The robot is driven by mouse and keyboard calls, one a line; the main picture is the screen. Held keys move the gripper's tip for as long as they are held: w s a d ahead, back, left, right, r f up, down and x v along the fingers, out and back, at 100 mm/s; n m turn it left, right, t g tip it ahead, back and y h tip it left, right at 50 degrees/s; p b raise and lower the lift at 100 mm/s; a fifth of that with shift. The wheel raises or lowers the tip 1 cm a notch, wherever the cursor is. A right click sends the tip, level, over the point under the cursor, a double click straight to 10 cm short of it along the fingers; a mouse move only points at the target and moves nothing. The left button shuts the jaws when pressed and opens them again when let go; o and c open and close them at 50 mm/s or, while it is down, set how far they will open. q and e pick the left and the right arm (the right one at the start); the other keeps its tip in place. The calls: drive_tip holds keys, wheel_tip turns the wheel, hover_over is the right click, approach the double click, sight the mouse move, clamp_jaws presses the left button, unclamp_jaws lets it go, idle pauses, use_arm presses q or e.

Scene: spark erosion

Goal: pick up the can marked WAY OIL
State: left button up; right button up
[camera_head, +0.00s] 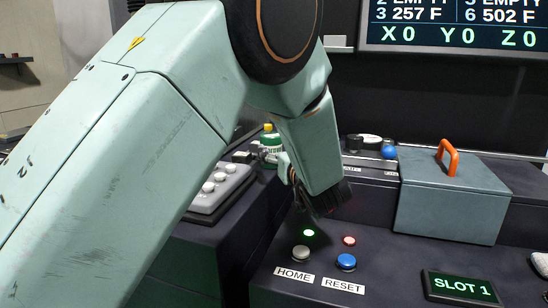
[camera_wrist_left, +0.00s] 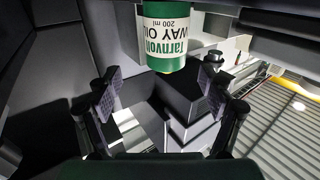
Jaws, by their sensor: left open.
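The can marked WAY OIL (camera_wrist_left: 166,40) is green with a white label. In the wrist view it shows at the top centre, upside down in the picture, beyond the gap between the fingers. In the head view the can (camera_head: 270,145) stands behind my left arm, partly hidden, with a yellow top. My left gripper (camera_wrist_left: 160,92) is open, with nothing between its two dark finger pads. In the head view the left gripper (camera_head: 316,208) hangs dark in front of the control panel, to the right of the can. My right gripper is in neither view.
A grey lidded box (camera_head: 452,203) with an orange handle stands at the right. HOME and RESET buttons, a blue one (camera_head: 346,262) among them, lie below my gripper. A keypad (camera_head: 218,190) is left of the can. A SLOT 1 display (camera_head: 461,287) sits front right.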

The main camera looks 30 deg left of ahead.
sight(274, 143)
use_arm(q)
drive_tip(key=shift+w+a, duration=0.35)
drive_tip(key=shift+a, duration=0.2)
drive_tip(key=shift+w+a+r+b, duration=0.1)
drive_tip(key=shift+w+a+b, duration=0.2)
drive_tip(key=shift+a+b, duration=0.15)
drive_tip(key=x, duration=0.2)
drive_tip(key=b+x, duration=0.1)
drive_tip(key=x, duration=0.1)
drive_tip(key=shift+a+b, duration=0.3)
drive_tip(key=shift+a, duration=0.15)
drive_tip(key=shift+w+a, duration=0.15)
drive_tip(key=shift+a, duration=0.05)
drive_tip(key=shift+w, duration=0.1)
